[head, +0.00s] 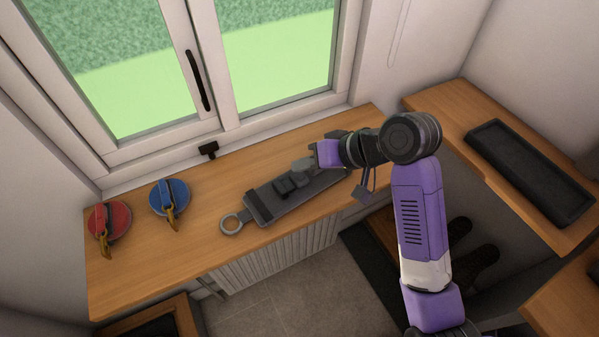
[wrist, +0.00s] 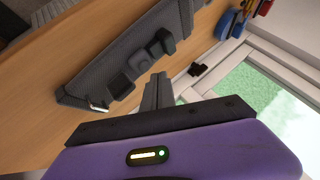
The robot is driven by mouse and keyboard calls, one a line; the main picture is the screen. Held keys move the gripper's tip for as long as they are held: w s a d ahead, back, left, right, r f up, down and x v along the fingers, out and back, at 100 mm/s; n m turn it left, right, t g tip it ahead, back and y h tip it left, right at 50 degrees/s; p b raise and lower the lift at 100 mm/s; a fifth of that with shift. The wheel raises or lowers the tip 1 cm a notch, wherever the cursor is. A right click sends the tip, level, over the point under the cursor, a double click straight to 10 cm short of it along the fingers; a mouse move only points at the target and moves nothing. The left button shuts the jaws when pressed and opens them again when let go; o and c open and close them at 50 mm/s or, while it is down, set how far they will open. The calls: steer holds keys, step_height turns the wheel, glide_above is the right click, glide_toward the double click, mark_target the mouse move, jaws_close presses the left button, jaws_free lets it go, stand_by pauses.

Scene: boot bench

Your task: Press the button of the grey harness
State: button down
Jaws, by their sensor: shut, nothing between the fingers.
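My gripper (head: 302,165) is shut and empty, over the harness's back edge near the blocks. Its fingers (wrist: 156,90) show in the wrist view beside the blocks; contact cannot be told.
A red disc (head: 108,220) and a blue disc (head: 170,198), each with a yellow-brown clip, lie at the bench's left. The window frame and its black handle (head: 199,80) rise behind. A black tray (head: 530,170) lies on the right bench.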

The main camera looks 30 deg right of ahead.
mark_target(304, 177)
steer(key=shift+r+p, duration=2.45)
steer(key=shift+r, duration=0.1)
